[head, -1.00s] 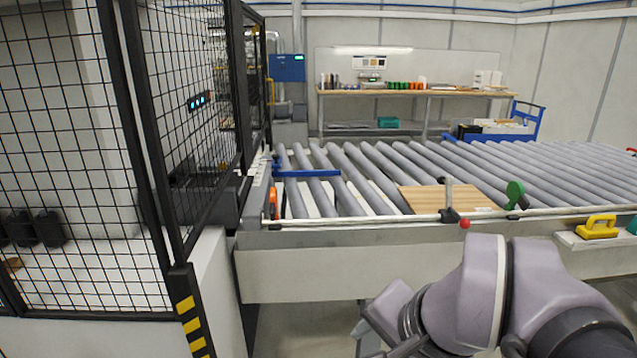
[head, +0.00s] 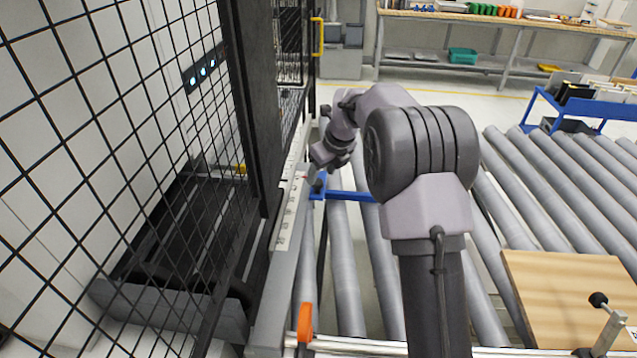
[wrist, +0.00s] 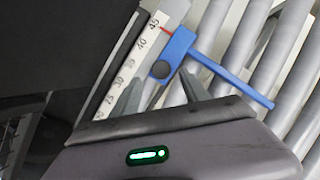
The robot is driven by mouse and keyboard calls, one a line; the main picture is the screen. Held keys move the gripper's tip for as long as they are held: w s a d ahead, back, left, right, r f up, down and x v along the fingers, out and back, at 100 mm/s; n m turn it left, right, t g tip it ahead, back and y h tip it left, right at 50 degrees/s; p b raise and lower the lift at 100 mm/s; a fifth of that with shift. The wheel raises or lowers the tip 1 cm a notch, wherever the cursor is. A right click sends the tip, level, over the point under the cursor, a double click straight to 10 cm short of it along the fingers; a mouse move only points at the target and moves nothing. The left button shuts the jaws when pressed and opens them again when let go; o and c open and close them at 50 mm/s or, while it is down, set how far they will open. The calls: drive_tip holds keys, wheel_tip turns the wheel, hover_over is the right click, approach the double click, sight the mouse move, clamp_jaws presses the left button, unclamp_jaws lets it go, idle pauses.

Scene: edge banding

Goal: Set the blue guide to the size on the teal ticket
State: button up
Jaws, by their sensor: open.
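The blue guide (head: 348,196) lies across the left end of the rollers, next to a white number scale (head: 291,205). In the wrist view the blue guide (wrist: 230,78) has a black round knob (wrist: 160,69) and a red pointer (wrist: 166,31) lying on the scale (wrist: 130,68) close to the 45 mark. My gripper (head: 316,170) is at the guide's scale end. In the wrist view my gripper (wrist: 170,78) is open, its fingers on either side of the knob; I cannot tell whether they touch it. No teal ticket can be made out.
A black mesh fence (head: 120,150) stands close left of the scale. A wooden board (head: 575,295) lies on the rollers at the right, near a clamp (head: 600,330). An orange part (head: 305,322) is at the near edge. A teal bin (head: 463,56) sits under the back bench.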

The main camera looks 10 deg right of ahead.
sight(318, 181)
drive_tip(key=x, duration=0.4)
drive_tip(key=shift+w+f, duration=0.15)
drive_tip(key=shift+c, duration=0.4)
clamp_jaws()
drive_tip(key=shift+w, duration=0.1)
idle(0.8)
